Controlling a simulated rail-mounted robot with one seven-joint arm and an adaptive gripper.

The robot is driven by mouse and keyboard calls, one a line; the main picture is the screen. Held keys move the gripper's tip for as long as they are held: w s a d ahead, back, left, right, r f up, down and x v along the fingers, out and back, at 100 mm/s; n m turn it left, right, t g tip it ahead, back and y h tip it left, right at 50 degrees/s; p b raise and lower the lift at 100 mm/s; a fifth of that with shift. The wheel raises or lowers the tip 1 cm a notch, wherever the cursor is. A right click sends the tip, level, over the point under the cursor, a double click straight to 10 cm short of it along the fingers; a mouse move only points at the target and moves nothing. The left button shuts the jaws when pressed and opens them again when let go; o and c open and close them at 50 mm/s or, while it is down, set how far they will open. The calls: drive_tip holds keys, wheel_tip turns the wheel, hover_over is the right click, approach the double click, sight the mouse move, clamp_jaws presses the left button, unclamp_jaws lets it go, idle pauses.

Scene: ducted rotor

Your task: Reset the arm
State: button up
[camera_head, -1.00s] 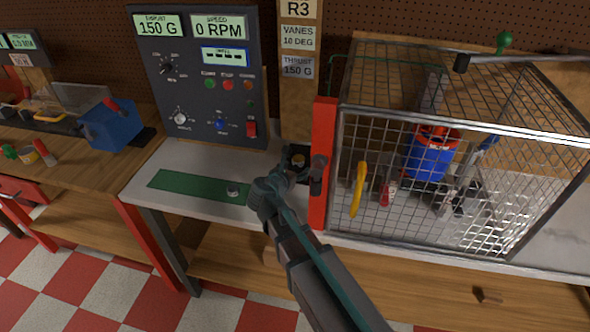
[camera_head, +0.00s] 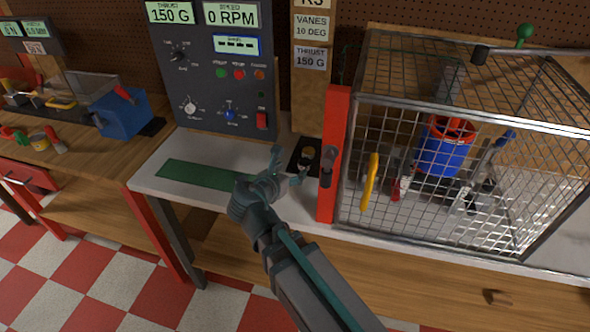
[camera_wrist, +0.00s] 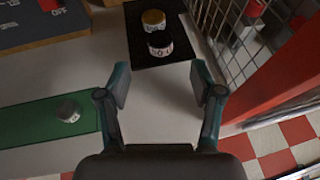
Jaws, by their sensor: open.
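My gripper (camera_head: 286,167) is open and empty above the white bench top (camera_head: 170,148), between the green mat and the black pad. Its two fingers are spread apart in the wrist view (camera_wrist: 160,86), with bare bench between them. On the black pad (camera_wrist: 178,55) ahead of the fingers stand a brass-topped piece (camera_wrist: 153,18) and a dark piece with a white label (camera_wrist: 160,46); whether they touch is unclear. A silver weight (camera_wrist: 68,111) sits on the green mat (camera_wrist: 30,122), left of the gripper. My arm hides that weight in the head view.
A wire cage (camera_head: 450,125) holding a blue and red ducted rotor (camera_head: 445,145) stands right of the gripper, beside a red post (camera_head: 334,150). A blue box (camera_head: 122,112) is on the left bench.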

drive_tip(key=shift+s+a+r, duration=0.1)
drive_tip(key=shift+s, duration=0.2)
drive_tip(key=shift+a, duration=0.1)
drive_tip(key=s+a+f+m+g+y+b, duration=0.1)
drive_tip(key=s+a+f+m+g+y, duration=0.2)
drive_tip(key=a+f, duration=0.6)
drive_tip(key=s+a+f+m+g+y+b, duration=0.15)
drive_tip(key=s+a+f, duration=0.25)
drive_tip(key=a+f, duration=0.55)
drive_tip(key=s+d+f+m+g+h+p, duration=0.1)
drive_tip(key=s+d+f+m+g, duration=0.25)
drive_tip(key=d+f, duration=0.55)
drive_tip(key=s+d+f+m+g+h, duration=0.1)
drive_tip(key=s+d+f+m+g, duration=0.1)
drive_tip(key=d+f+m, duration=0.65)
drive_tip(key=s+d+f+m+g+h+p, duration=0.1)
drive_tip(key=s+d+f+g, duration=0.15)
drive_tip(key=d+f, duration=0.7)
drive_tip(key=s+d+f+m+g+y, duration=0.1)
drive_tip(key=s+d+f+m+g, duration=0.1)
drive_tip(key=s+d+m, duration=0.5)
drive_tip(key=s+d+f+m+g+y, duration=0.2)
drive_tip(key=s+d+m+g, duration=0.3)
drive_tip(key=s, duration=1.2)
drive_tip(key=d+m, duration=0.2)
drive_tip(key=d, duration=0.2)
drive_tip(key=shift+f, duration=0.2)
